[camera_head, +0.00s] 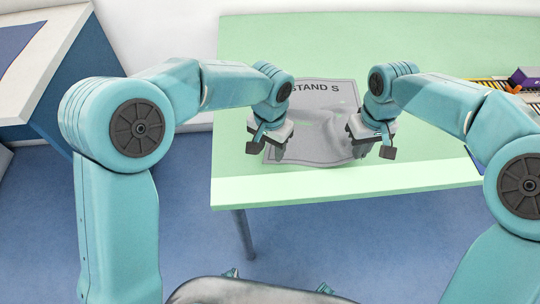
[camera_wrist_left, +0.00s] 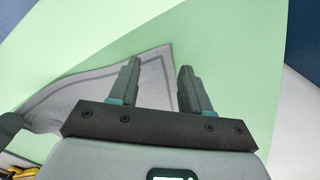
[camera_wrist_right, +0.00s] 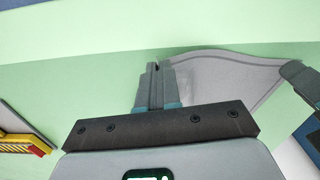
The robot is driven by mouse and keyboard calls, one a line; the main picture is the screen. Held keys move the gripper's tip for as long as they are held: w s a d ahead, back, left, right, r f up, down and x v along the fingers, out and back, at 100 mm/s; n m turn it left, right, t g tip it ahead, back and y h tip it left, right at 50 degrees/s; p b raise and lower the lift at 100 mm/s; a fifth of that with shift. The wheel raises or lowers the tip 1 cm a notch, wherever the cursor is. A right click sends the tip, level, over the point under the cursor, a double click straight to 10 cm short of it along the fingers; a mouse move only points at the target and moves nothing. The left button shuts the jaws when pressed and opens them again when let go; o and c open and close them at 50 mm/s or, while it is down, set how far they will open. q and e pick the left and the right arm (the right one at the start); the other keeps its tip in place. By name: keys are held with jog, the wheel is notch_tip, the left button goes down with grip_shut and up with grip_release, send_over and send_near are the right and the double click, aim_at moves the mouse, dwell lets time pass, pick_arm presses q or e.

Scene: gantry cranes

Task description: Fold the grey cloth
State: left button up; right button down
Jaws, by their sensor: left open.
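The grey cloth (camera_head: 315,118) lies on the green table with printed dark letters along its far edge. Its middle and near right part are rippled. My left gripper (camera_head: 270,152) is at the cloth's near left corner. In the left wrist view its fingers (camera_wrist_left: 157,64) are apart, with the cloth's corner and edge (camera_wrist_left: 152,72) showing between them. My right gripper (camera_head: 368,152) is at the near right corner. In the right wrist view its fingers (camera_wrist_right: 156,70) are together with the cloth's corner (camera_wrist_right: 225,75) running into their tips. The grippers hide parts of both near corners.
The green table (camera_head: 430,172) has bare room around the cloth. At its right are a yellow-and-black track (camera_head: 487,83) and a purple block (camera_head: 524,77). A blue item (camera_head: 474,159) lies near the right edge. A separate white-topped table (camera_head: 55,60) stands at left.

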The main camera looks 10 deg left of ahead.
pick_arm(q)
jog(key=shift+f, duration=0.75)
jog(key=shift+f, duration=0.1)
grip_shut()
jog(key=shift+r, duration=2.55)
